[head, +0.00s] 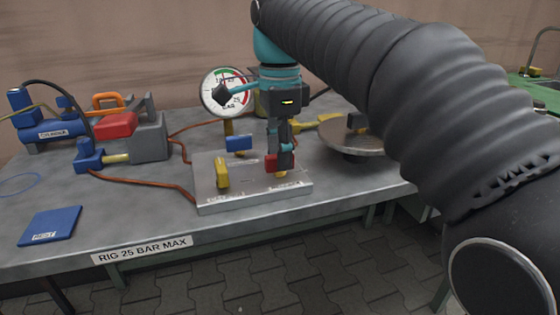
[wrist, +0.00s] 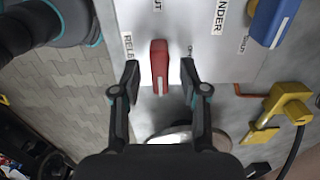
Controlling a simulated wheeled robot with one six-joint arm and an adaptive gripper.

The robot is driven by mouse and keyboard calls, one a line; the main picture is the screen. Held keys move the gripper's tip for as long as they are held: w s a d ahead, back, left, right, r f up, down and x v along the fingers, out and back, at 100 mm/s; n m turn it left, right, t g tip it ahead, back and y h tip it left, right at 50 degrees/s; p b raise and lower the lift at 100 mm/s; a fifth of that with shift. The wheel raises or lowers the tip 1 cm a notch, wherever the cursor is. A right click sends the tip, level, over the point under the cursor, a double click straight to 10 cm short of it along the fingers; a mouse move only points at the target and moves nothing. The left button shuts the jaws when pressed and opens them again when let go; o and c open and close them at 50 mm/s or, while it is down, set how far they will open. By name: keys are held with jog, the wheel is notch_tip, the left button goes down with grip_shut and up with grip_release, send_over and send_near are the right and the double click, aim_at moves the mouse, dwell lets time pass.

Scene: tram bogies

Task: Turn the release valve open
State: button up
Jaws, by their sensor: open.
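A white line runs along the handle's lower part. My gripper (wrist: 160,72) is open, with one finger on each side of the red handle. Small gaps show between the handle and both fingers. In the head view my gripper (head: 281,158) points down at the plate's right part, and the red handle (head: 271,163) shows partly behind and beside the fingers. Most of the words on the plate are too small or covered.
A pressure gauge (head: 225,92) stands behind. A round metal disc (head: 350,140) is to the right.

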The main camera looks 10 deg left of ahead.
jog(key=shift+f, duration=0.5)
grip_shut()
